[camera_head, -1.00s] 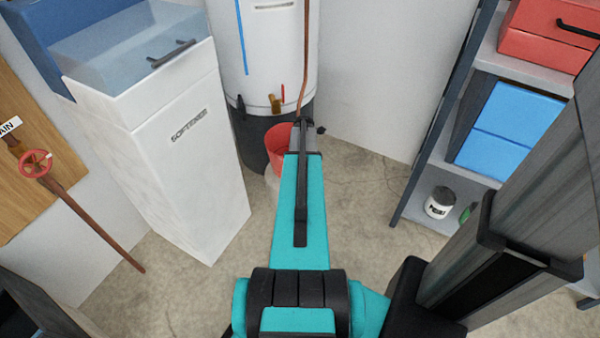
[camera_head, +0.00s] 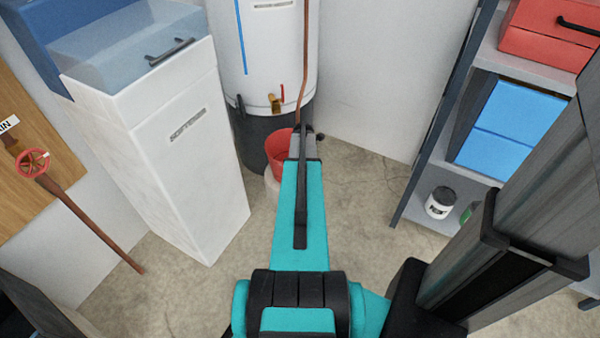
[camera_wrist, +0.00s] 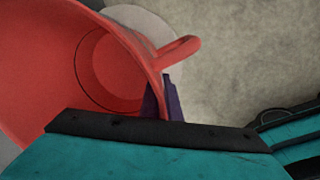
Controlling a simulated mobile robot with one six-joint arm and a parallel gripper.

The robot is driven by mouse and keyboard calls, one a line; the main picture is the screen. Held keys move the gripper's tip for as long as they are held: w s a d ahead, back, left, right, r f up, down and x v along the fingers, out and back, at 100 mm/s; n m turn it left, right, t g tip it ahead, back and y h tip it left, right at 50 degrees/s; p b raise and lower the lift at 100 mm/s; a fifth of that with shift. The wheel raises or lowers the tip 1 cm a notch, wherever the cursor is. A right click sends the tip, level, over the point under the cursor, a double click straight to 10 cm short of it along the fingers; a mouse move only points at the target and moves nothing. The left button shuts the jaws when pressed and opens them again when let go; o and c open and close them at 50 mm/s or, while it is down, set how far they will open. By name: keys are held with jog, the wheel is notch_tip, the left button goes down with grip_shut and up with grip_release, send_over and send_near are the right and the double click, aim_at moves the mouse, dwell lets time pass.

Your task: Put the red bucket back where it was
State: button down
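The red bucket (camera_head: 278,153) is at the foot of the white tank in the head view, partly hidden by my arm. In the wrist view the bucket (camera_wrist: 50,75) fills the left side, its open mouth facing the camera and a rounded red handle (camera_wrist: 182,51) sticking out to the right. My gripper (camera_head: 303,132) is at the bucket's right side. In the wrist view its dark purple fingertips (camera_wrist: 165,97) are close together at the rim just below the handle, and appear shut on it. A pale round surface (camera_wrist: 138,20) shows beyond the bucket; contact with it is unclear.
The white tank (camera_head: 265,60) with a dark base and a brass tap (camera_head: 276,102) stands behind the bucket. A white softener cabinet (camera_head: 185,160) is close on the left. A shelf unit (camera_head: 425,165) with boxes stands right. Bare concrete floor (camera_head: 370,200) lies between.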

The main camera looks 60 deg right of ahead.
jog(key=shift+f, duration=0.1)
jog(key=c, duration=2.4)
grip_release()
jog(key=o, duration=0.4)
notch_tip(320, 180, up, 12)
jog(key=s+p, duration=0.1)
jog(key=p, duration=0.1)
jog(key=shift+a, duration=0.45)
jog(key=shift+s, duration=0.1)
